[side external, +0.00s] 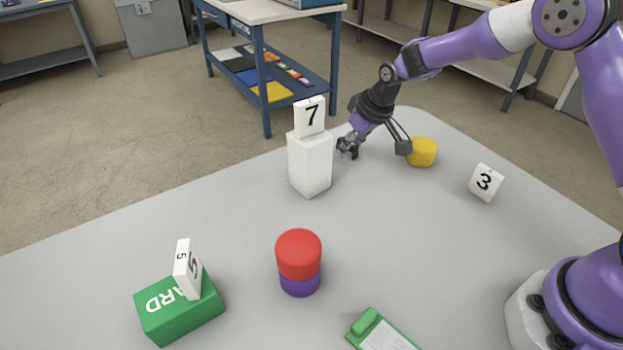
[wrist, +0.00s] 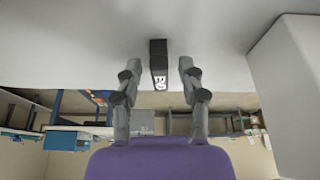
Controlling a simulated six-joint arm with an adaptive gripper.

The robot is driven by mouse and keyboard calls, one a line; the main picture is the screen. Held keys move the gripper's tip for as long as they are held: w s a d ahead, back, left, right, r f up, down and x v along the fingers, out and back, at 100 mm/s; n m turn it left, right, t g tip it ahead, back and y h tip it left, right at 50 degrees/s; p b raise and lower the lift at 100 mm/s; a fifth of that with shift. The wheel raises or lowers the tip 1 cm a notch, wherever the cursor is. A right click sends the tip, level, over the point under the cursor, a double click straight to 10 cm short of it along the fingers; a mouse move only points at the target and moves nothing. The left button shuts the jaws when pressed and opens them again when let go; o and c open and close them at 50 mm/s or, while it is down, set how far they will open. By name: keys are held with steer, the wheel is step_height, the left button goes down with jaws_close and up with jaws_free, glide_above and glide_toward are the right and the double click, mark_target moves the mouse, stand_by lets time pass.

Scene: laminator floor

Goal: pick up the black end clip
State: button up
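The black end clip (wrist: 158,60) shows in the wrist view as a dark upright block with a white marking, against the grey table. My gripper (wrist: 158,70) is open, with one finger on each side of the clip in the picture. A gap shows between the clip and each finger; I cannot tell whether the clip is fully between the fingertips or a little beyond them. In the side external view my gripper (side external: 348,147) is low over the far part of the table, and I cannot make out the clip there.
A white block (side external: 310,165) with a "7" tile (side external: 310,115) stands close left of my gripper. A yellow cylinder (side external: 422,153) and a "3" tile (side external: 486,183) are to the right. Nearer are a red-and-purple cylinder (side external: 299,257), green box (side external: 180,312) and green clipboard (side external: 365,323).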

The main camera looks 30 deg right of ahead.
jaws_close()
